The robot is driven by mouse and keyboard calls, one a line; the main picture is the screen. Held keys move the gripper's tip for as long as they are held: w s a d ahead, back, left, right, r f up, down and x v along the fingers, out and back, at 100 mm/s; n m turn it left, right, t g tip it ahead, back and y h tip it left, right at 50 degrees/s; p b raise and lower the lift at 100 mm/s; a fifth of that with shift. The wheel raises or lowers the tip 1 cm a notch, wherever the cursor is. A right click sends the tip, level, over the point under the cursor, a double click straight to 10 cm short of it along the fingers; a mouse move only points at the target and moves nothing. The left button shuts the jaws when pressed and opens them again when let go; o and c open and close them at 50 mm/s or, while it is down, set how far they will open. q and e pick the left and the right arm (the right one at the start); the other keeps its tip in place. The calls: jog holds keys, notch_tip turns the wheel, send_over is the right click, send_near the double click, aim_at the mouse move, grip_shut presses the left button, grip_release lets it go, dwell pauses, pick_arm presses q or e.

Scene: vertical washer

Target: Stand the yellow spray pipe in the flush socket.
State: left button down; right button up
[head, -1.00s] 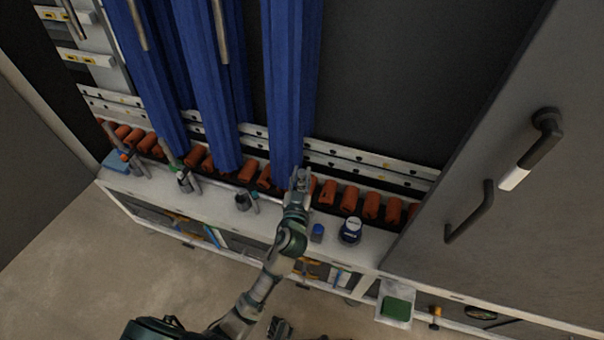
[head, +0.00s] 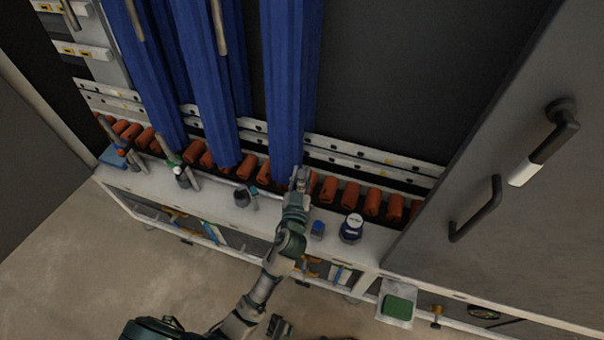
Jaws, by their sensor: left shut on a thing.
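My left gripper (head: 301,180) is at the back edge of the white ledge (head: 215,207), just below the middle-right blue curtain strip. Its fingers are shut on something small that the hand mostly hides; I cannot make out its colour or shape. I cannot clearly pick out the yellow spray pipe. A dark cup-like holder (head: 242,198) stands on the ledge to the left of the gripper; I cannot tell whether it is the flush socket. A dark part at the bottom edge may be my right gripper (head: 280,327); its fingers are unclear.
Orange rollers (head: 350,195) line the ledge's back. A dark jar (head: 351,229) and a blue cap (head: 317,229) stand right of my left arm. A grey door (head: 500,110) with handles closes off the right.

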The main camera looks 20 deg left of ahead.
pick_arm(q)
jog(key=shift+f, duration=0.35)
jog(key=c, duration=0.9)
grip_release()
jog(key=s+d, duration=0.2)
jog(key=s, duration=0.9)
jog(key=shift+s, duration=0.4)
jog(key=shift+f, duration=0.2)
